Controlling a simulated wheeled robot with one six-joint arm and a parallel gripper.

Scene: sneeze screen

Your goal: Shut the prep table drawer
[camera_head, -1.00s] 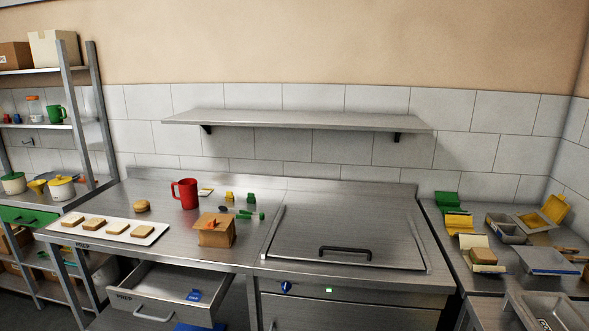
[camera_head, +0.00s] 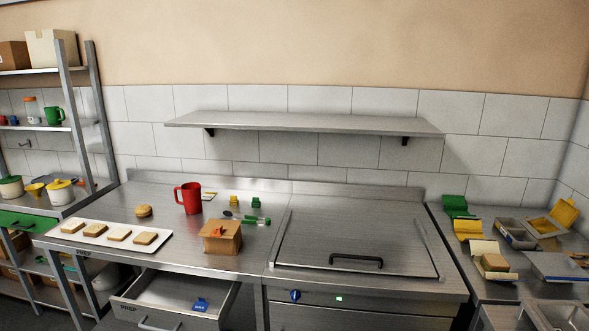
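The prep table drawer (camera_head: 150,308) stands open under the left part of the steel prep table (camera_head: 190,258). Its front panel is labelled PREP and has a bar handle (camera_head: 158,326), cut by the bottom edge of the picture. A small blue item (camera_head: 200,305) lies inside the drawer at its right side. My gripper is not in view.
On the table stand a white tray of bread slices (camera_head: 75,239), a red jug (camera_head: 190,198) and a brown box (camera_head: 220,238). A steel lid with a black handle (camera_head: 355,261) is to the right. A shelf rack (camera_head: 75,120) stands at the left.

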